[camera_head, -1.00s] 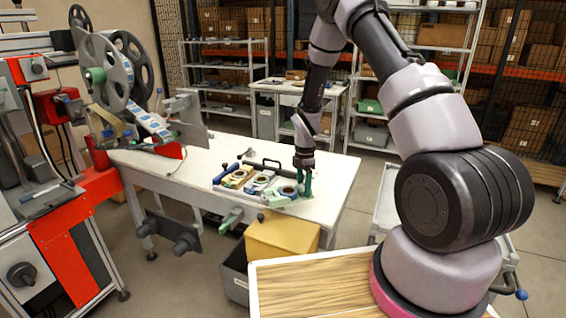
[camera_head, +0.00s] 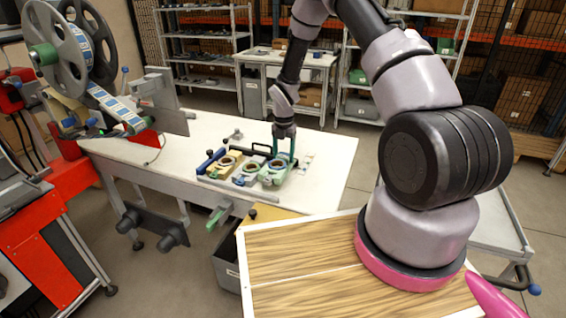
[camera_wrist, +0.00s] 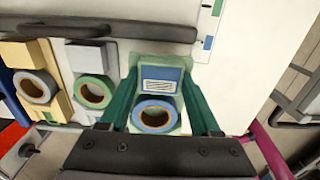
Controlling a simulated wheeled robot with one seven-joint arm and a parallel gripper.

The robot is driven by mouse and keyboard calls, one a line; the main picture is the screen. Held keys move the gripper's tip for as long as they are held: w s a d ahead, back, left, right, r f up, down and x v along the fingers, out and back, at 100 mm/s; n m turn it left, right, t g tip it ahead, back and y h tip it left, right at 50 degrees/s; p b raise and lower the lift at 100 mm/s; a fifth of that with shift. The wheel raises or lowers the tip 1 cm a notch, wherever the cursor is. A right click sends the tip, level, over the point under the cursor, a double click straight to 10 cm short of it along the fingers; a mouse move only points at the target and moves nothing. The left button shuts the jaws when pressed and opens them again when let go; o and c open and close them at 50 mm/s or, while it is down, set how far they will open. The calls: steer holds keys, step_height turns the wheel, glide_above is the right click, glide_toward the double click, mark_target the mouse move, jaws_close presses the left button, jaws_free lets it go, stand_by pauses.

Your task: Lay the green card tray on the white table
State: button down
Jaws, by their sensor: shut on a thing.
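The green card tray (camera_wrist: 159,60) is pale green, with a blue-and-white card and a blue-rimmed tape roll on it. My gripper (camera_wrist: 162,112) is shut on it, with a dark green finger at each side. In the head view my gripper (camera_head: 284,155) points down over the tray (camera_head: 272,178), at the right end of a row on the white table (camera_head: 325,165). I cannot tell whether the tray touches the tabletop.
A grey tray (camera_wrist: 80,57) with a green-rimmed roll and a yellow tray (camera_wrist: 24,50) stand left of it. A dark bar handle (camera_wrist: 110,30) lies behind them. A reel machine (camera_head: 85,55) stands at left. The tabletop's right end is clear.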

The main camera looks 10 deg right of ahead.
steer(key=shift+f, duration=2.1)
steer(key=shift+c, duration=0.5)
jaws_free()
